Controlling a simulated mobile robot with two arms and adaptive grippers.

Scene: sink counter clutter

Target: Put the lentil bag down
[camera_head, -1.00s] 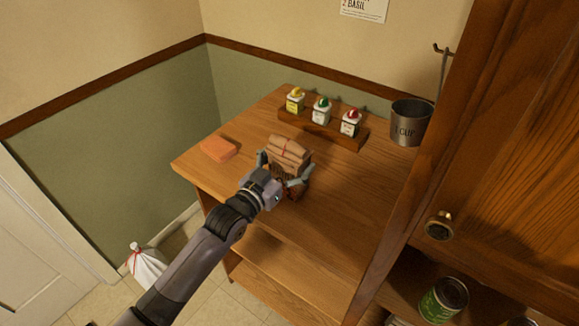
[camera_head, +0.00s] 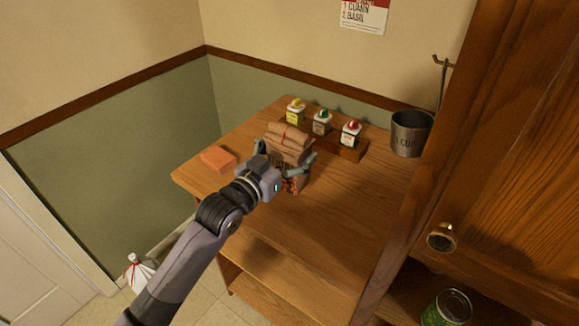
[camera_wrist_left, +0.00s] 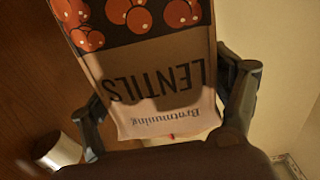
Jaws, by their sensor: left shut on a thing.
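The lentil bag (camera_head: 290,148) is a brown paper bag with a rolled top tied in red string and a dark, red-dotted lower part. My left gripper (camera_head: 286,163) is shut on it, one finger on each side, and holds it upright over the wooden counter (camera_head: 345,200). It seems a little above the top, but the gap under it is hard to judge. In the left wrist view the bag (camera_wrist_left: 165,80) shows its upside-down "LENTILS" label between the fingers. My right gripper is not in view.
An orange block (camera_head: 218,158) lies left of the bag. The counter's front right is clear.

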